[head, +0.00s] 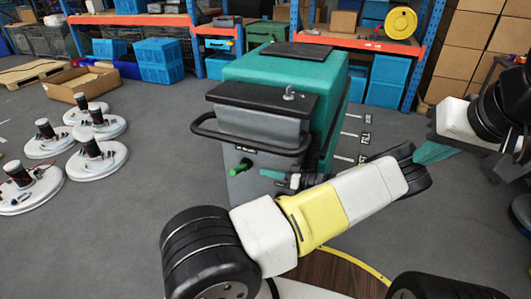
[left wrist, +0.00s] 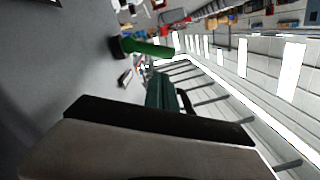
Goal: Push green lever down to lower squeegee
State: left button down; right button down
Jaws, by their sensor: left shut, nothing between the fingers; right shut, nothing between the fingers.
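The green lever (head: 241,167) sticks out of the grey rear panel of the teal scrubber machine (head: 290,75), below its black handle bar. My left gripper (head: 268,173) is shut and empty, just right of the lever and slightly lower, with a small gap between them in the head view. In the left wrist view the green lever (left wrist: 146,47) with its dark base lies beyond and above the teal fingers (left wrist: 164,92), apart from them. My right gripper (head: 432,152) is shut and empty at the right, partly beside my left arm's black joint. The squeegee is not discernible.
The black handle bar (head: 250,145) curves just above the lever and my left gripper. Several round white brush units (head: 98,160) lie on the floor at the left. Shelves with blue bins (head: 160,62) stand behind. Grey floor is open left of the machine.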

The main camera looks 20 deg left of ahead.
aim_at(245, 166)
pick_arm(q)
jog(key=shift+w+d+r, duration=0.15)
jog(key=shift+w+d, duration=0.1)
jog(key=shift+d, duration=0.05)
jog(key=a, duration=1)
jog(key=shift+w+f, duration=0.25)
